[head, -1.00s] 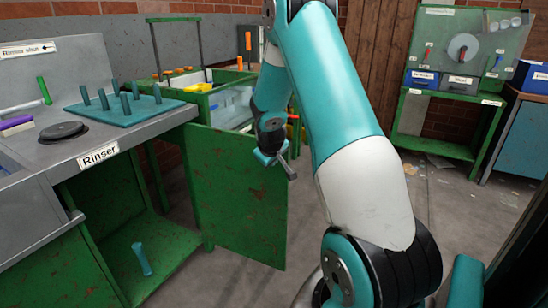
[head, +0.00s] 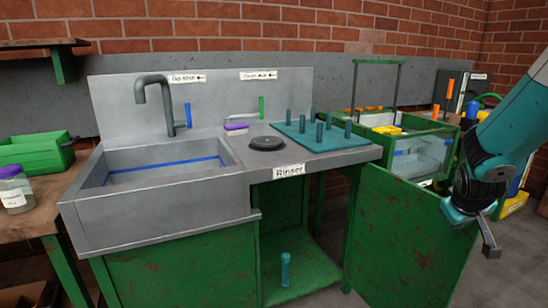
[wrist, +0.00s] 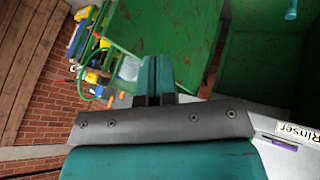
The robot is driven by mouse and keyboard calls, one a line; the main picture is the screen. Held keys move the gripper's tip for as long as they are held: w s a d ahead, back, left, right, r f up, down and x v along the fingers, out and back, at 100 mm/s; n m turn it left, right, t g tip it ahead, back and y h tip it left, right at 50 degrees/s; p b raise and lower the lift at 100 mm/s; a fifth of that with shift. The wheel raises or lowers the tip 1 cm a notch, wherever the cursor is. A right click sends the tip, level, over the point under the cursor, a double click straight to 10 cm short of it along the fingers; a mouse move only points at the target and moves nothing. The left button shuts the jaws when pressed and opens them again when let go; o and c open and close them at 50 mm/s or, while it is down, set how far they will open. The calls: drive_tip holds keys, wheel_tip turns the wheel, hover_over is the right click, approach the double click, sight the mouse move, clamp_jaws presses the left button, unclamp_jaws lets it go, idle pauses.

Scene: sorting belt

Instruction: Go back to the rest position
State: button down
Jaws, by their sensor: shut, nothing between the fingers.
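My gripper (head: 488,238) is at the right of the head view, in front of the open green cabinet door (head: 405,240). It hangs in free air and holds nothing. In the wrist view my gripper (wrist: 155,75) points towards the green cabinet, its two fingers together and empty. My teal arm comes in from the right edge of the head view.
A sink (head: 160,195) with a tap (head: 160,95) stands at the left. The counter beside it carries a rinser (head: 267,144) and a teal peg mat (head: 340,139). A teal bottle (head: 285,270) stands in the open cabinet below. A green tub (head: 35,152) and a jar (head: 14,190) are far left.

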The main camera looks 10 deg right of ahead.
drive_tip(key=s+a+r+n+y, duration=0.1)
drive_tip(key=a+r+n+y, duration=0.15)
drive_tip(key=a, duration=0.85)
drive_tip(key=a+r+n+y, duration=0.15)
drive_tip(key=a+y, duration=0.25)
drive_tip(key=a, duration=0.7)
drive_tip(key=s+a+r+n+g+y, duration=0.2)
drive_tip(key=s+a+r, duration=0.1)
drive_tip(key=s+a, duration=0.5)
drive_tip(key=s+a+r+n+g+y, duration=0.1)
drive_tip(key=s+a+r+n+g, duration=0.1)
drive_tip(key=s+a, duration=0.65)
wheel_tip(320, 180, up, 16)
drive_tip(key=s+p, duration=0.1)
drive_tip(key=p, duration=1.5)
drive_tip(key=shift+a+r+g, duration=0.15)
drive_tip(key=shift+a+g, duration=0.1)
drive_tip(key=shift+g, duration=0.05)
drive_tip(key=shift+s, duration=0.1)
drive_tip(key=shift+d, duration=0.1)
